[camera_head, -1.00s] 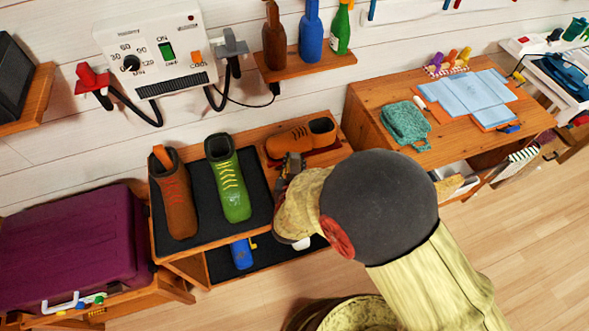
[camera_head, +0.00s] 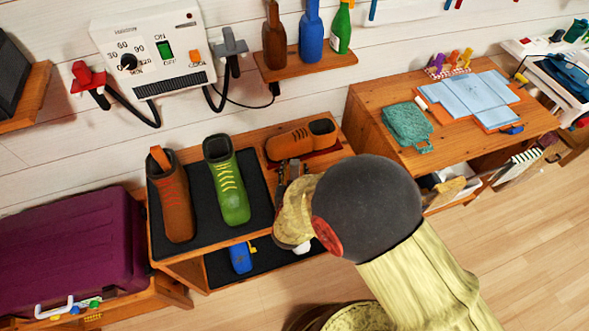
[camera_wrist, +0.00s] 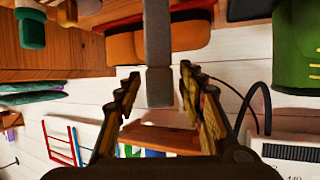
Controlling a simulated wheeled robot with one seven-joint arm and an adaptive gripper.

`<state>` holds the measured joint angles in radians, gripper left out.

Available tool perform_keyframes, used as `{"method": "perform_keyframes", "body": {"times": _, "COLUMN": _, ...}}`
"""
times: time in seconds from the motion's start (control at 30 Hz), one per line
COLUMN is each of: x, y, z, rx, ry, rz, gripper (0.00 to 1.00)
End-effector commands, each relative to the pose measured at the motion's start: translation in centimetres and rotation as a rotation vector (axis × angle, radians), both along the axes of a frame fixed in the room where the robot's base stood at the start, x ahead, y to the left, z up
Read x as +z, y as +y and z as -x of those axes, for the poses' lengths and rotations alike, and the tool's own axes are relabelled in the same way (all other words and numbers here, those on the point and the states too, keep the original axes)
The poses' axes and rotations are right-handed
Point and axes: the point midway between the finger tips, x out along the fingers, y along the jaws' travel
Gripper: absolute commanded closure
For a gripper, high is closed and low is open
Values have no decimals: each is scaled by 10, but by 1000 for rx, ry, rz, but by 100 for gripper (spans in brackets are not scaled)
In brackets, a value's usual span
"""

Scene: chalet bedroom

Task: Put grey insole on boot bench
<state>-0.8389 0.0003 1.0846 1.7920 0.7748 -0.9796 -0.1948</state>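A long grey strip, which looks like the grey insole (camera_wrist: 158,50), runs down from the top edge of the wrist view, its end between my fingers. Narrow gaps show on both sides of it. My gripper (camera_wrist: 158,75) is open around this end. In the head view my gripper (camera_head: 287,170) is over the right part of the wooden boot bench (camera_head: 256,147), just in front of the orange-brown shoes (camera_head: 290,143). My wrist hides much of that spot, and I cannot make out the insole there or tell whether it rests on the bench.
A brown boot (camera_head: 172,200) and a green boot (camera_head: 228,185) stand on the bench's dark mat, left of my gripper. A blue item (camera_head: 241,257) is on the lower shelf. A bottle shelf (camera_head: 305,66) is on the wall behind. A desk (camera_head: 375,110) stands to the right.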

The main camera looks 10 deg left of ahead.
Motion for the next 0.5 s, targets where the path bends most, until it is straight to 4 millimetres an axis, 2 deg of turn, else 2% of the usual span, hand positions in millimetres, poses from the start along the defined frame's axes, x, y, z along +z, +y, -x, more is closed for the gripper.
{"method": "perform_keyframes", "body": {"times": 0.37, "x": 3, "y": 0, "z": 0, "rx": 0, "ry": 0, "rz": 0, "gripper": 57}}
{"method": "perform_keyframes", "body": {"times": 0.5, "x": 10, "y": -1, "z": 14, "rx": 4, "ry": 1, "rz": 1, "gripper": 57}}
